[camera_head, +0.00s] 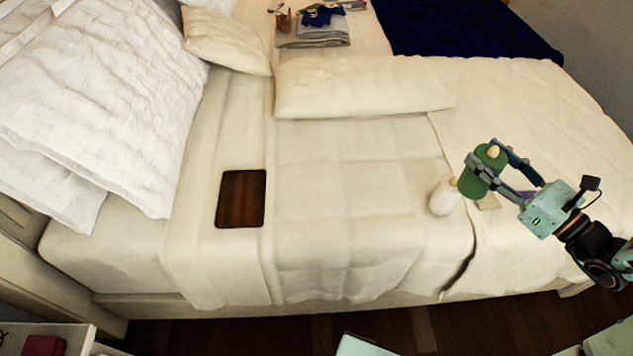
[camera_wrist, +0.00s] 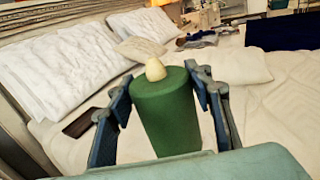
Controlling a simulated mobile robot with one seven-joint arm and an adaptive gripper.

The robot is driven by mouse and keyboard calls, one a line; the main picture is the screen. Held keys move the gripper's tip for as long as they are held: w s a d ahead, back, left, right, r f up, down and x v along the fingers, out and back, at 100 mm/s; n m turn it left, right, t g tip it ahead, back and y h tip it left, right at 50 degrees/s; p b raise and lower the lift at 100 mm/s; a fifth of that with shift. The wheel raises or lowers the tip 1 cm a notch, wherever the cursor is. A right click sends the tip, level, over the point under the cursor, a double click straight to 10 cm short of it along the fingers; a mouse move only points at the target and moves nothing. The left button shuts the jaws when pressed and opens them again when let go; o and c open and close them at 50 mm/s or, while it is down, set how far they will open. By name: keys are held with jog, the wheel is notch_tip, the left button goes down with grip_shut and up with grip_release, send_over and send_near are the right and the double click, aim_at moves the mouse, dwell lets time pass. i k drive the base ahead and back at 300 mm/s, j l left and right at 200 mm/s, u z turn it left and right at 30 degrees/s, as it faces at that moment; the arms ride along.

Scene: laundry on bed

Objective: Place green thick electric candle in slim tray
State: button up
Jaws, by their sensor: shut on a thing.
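The green thick electric candle (camera_head: 478,174) has a pale flame-shaped tip and is held between the fingers of my gripper (camera_head: 490,172), at the right of the bed in the head view. In the wrist view the candle (camera_wrist: 166,112) stands nearly upright between the two blue-grey fingers of my gripper (camera_wrist: 165,105). The slim tray (camera_head: 241,198) is a dark brown, wooden-looking rectangle lying on the bed, left of centre and well apart from the candle. It also shows in the wrist view (camera_wrist: 80,123), left of the gripper.
A white candle (camera_head: 442,196) stands on the bed just left of the held candle. A small flat pale item (camera_head: 488,202) lies beneath my gripper. Pillows (camera_head: 361,86) lie behind, with folded cloth (camera_head: 313,33) farther back. The bedspread between white candle and tray is clear.

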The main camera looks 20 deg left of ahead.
aim_at(243, 185)
jog(key=j+u, duration=0.45)
jog(key=j, duration=0.4)
jog(key=i+j+u, duration=0.1)
jog(key=j+u, duration=0.3)
jog(key=j, duration=0.45)
